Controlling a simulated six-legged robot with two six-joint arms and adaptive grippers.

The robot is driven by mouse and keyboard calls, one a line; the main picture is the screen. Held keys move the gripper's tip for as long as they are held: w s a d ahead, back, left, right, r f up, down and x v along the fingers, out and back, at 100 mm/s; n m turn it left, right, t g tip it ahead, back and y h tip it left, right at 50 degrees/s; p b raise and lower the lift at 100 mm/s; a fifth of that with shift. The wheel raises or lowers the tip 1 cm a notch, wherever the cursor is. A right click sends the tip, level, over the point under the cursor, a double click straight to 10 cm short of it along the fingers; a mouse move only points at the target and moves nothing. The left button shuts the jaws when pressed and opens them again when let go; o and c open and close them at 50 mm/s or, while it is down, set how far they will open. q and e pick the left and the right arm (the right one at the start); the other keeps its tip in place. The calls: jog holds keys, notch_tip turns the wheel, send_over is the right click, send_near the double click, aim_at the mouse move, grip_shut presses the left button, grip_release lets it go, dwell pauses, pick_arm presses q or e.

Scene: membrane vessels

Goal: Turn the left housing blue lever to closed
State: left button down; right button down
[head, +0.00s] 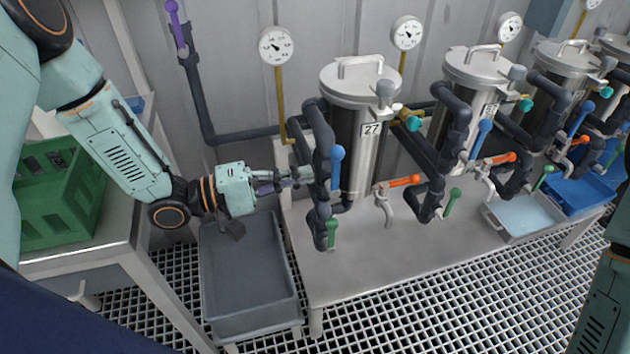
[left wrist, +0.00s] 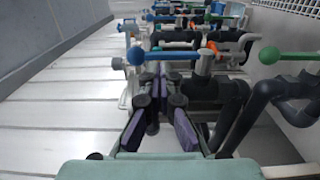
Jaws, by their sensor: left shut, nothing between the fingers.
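The left housing (head: 352,135) is a steel cylinder with a clamped lid and a plate reading 27. Its blue lever (head: 336,170) has a round knob and stands roughly upright on the dark pipework at the housing's left. In the left wrist view the blue lever (left wrist: 165,55) runs across, just beyond the fingertips. My left gripper (head: 300,176) is shut and empty, reaching in from the left beside the lever. Its fingers (left wrist: 155,85) also show in the left wrist view. I cannot tell whether they touch the lever. My right gripper is out of view.
The same housing has an orange lever (head: 403,181) and a green lever (head: 332,232). More housings stand to the right. A grey tub (head: 248,317) sits below my left gripper, and a green crate (head: 100,195) is on the left table. Dark pipes crowd the lever.

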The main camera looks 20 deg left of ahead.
aim_at(332, 169)
pick_arm(q)
jog(key=shift+b+x, duration=1.05)
jog(key=shift+x, duration=0.35)
jog(key=shift+w+d, duration=0.15)
jog(key=shift+d, duration=0.1)
